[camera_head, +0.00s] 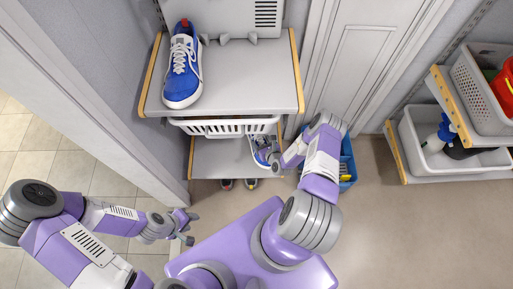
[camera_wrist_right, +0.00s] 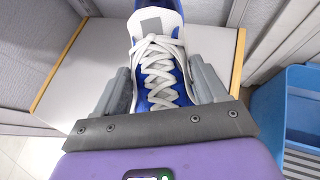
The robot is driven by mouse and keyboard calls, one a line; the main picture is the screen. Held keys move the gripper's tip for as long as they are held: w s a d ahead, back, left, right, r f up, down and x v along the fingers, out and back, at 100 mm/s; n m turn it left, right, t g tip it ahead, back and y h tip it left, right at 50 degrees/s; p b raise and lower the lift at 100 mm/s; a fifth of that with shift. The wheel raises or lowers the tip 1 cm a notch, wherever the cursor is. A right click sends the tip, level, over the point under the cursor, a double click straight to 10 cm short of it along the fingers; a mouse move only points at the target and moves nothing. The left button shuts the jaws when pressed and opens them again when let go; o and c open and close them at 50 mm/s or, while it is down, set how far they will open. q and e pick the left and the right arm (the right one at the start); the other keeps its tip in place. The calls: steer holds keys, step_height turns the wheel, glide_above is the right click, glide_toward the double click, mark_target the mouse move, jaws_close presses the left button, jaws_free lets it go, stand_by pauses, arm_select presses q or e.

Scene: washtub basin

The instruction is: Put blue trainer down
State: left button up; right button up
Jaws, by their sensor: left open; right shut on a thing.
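One blue trainer (camera_head: 183,68) with white laces rests on the upper shelf (camera_head: 240,85), at its left side. A second blue trainer (camera_head: 262,150) is held by my right gripper (camera_head: 274,159), below that shelf's front right. In the right wrist view this trainer (camera_wrist_right: 158,65) lies between the two grey fingers of the gripper (camera_wrist_right: 160,92), laces facing the camera. A pale surface with wooden edges (camera_wrist_right: 85,85) shows behind it; I cannot tell whether the trainer touches it. My left gripper (camera_head: 188,228) is open and empty, low at the left, away from the shelves.
A white basket (camera_head: 205,127) sits beneath the upper shelf, above a lower shelf (camera_head: 215,160). Dark shoes (camera_head: 226,184) show under that. A blue crate (camera_head: 348,165) stands right of my right forearm. White bins (camera_head: 415,135) are on the right rack. Open floor (camera_head: 410,230) lies at right.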

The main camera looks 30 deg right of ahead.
step_height(320, 180, down, 5)
steer(key=shift+r+b, duration=0.15)
steer(key=shift+b, duration=0.95)
steer(key=shift+r, duration=0.1)
steer(key=o, duration=1.5)
steer(key=shift+o, duration=0.2)
steer(key=p+v, duration=0.5)
steer(key=v, duration=0.6)
steer(key=shift+s+a+r, duration=0.1)
steer(key=shift+s+r, duration=0.1)
steer(key=shift+s, duration=0.25)
